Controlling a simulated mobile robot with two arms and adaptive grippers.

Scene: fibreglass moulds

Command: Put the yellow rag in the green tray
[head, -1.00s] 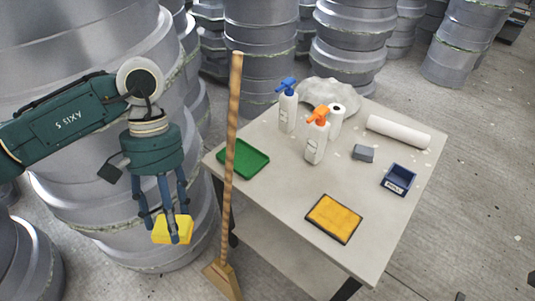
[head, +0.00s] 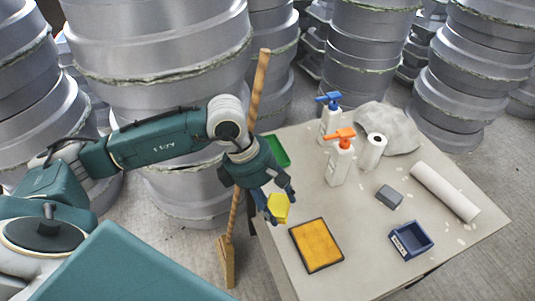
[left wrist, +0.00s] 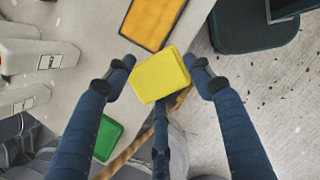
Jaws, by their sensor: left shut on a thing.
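The yellow rag (head: 279,208), a folded block, is held in my left gripper (head: 277,203). In the left wrist view the rag (left wrist: 160,76) sits between the fingers, which are closed on it. The gripper hangs over the table's left edge, above the surface and beside the orange pad. The green tray (head: 280,152) lies on the table's left corner behind the gripper, partly hidden by it. The tray also shows in the left wrist view (left wrist: 108,136), below and left of the rag, partly covered by a finger. My right gripper is not seen.
The orange pad (head: 316,245) in a dark frame lies at the table's (head: 365,268) front. A broom (head: 228,258) leans by the left edge.

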